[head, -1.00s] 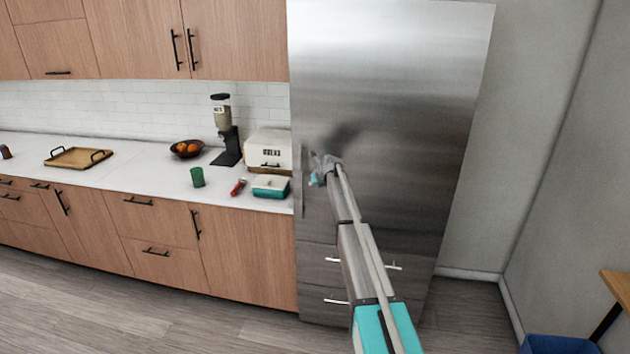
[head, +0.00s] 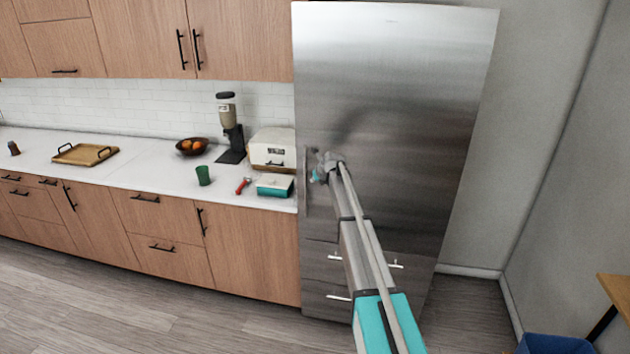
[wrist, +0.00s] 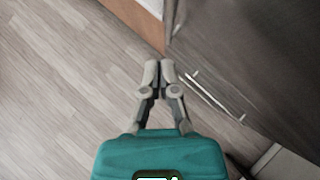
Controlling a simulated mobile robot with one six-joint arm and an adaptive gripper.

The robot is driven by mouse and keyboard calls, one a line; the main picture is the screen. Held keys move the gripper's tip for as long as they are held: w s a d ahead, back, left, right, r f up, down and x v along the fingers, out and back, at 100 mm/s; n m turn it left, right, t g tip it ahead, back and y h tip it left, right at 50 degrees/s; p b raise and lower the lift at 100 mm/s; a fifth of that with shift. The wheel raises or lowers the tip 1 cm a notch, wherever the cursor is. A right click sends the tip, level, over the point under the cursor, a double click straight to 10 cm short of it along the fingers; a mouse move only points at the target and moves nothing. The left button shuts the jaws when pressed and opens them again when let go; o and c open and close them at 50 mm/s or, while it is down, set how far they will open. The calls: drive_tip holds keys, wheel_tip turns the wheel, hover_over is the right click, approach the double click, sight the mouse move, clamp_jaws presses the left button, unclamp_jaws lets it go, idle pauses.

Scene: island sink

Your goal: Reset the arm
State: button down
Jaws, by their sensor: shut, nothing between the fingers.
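My gripper (head: 322,167) is at the end of the outstretched arm, in front of the steel fridge (head: 400,110) near its left side in the head view. In the wrist view my gripper (wrist: 160,68) points toward the floor, its two fingers together and nothing between them. Whether the gripper touches the fridge front cannot be told.
Left of the fridge, the white counter (head: 140,170) holds a bread box (head: 272,150), a teal-sided box (head: 274,186), a green cup (head: 203,176), a fruit bowl (head: 192,146) and a wooden tray (head: 85,154). A blue bin (head: 555,344) stands at lower right. Floor (head: 130,310) before the cabinets is clear.

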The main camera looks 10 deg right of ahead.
drive_tip(key=s+a+f+n+g+h+b, duration=0.1)
drive_tip(key=s+a+f+n+g+b, duration=0.1)
drive_tip(key=s+n, duration=0.8)
drive_tip(key=s+a+f+n+g+h+b, duration=0.1)
drive_tip(key=s+f+n, duration=0.5)
drive_tip(key=s, duration=2)
drive_tip(key=s+a+f+n+g+b, duration=0.4)
drive_tip(key=s+f+n+g, duration=0.1)
drive_tip(key=s+n, duration=1.1)
drive_tip(key=s, duration=0.2)
drive_tip(key=shift+s+g+h+b, duration=0.3)
drive_tip(key=shift+s+h, duration=0.05)
drive_tip(key=shift+h, duration=0.05)
